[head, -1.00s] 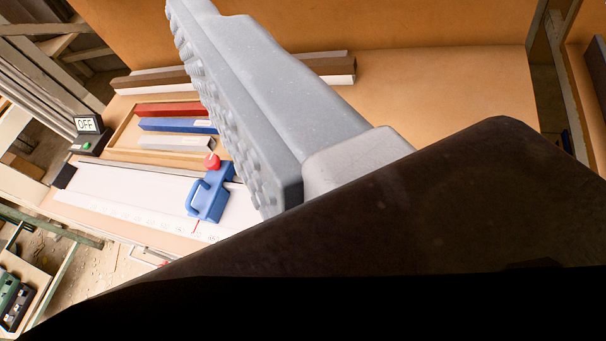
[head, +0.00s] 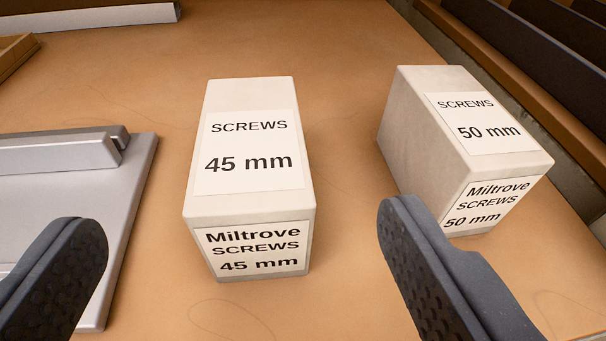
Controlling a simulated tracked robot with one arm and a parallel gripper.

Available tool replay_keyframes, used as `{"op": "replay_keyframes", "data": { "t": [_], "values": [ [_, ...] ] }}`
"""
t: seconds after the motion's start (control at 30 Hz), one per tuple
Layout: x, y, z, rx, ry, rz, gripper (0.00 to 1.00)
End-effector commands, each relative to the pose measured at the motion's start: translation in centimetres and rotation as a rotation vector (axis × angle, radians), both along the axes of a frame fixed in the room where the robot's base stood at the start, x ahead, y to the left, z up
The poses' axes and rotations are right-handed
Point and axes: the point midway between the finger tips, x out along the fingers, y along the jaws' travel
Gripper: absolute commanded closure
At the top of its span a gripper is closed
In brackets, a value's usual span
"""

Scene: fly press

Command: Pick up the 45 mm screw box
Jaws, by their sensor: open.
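The 45 mm screw box (head: 250,185) is a white box lying on the tan bench. Its labels on the top and near end read "SCREWS 45 mm". It sits in the middle of the view, beyond my gripper (head: 240,275). My gripper is open and empty, with one dark finger at the lower left and the other at the lower right. The box lies between the two fingers in the picture, and neither finger appears to touch it.
A similar white 50 mm screw box (head: 455,150) stands to the right, behind the right finger. A grey metal plate with a raised bar (head: 120,195) lies to the left. The bench top (head: 310,40) is clear behind the boxes. Dark slats (head: 560,80) run beyond its right edge.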

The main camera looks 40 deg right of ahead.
Motion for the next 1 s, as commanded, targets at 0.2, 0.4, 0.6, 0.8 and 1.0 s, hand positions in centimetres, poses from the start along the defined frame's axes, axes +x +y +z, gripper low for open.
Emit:
{"op": "replay_keyframes", "data": {
  "t": [0.2, 0.4, 0.6, 0.8, 1.0],
  "values": [
    [3.0, -2.3, -1.5, 0.0, 0.001, -0.001, 0.22],
    [4.4, -3.2, -1.7, 0.001, -0.002, 0.001, 0.22],
    [5.1, -3.7, -2.3, 0.003, -0.001, 0.002, 0.22],
    [7.0, -5.4, -3.7, 0.001, 0.0, -0.001, 0.22],
    [8.4, -6.2, -3.8, 0.003, -0.001, 0.001, 0.22]
  ]
}}
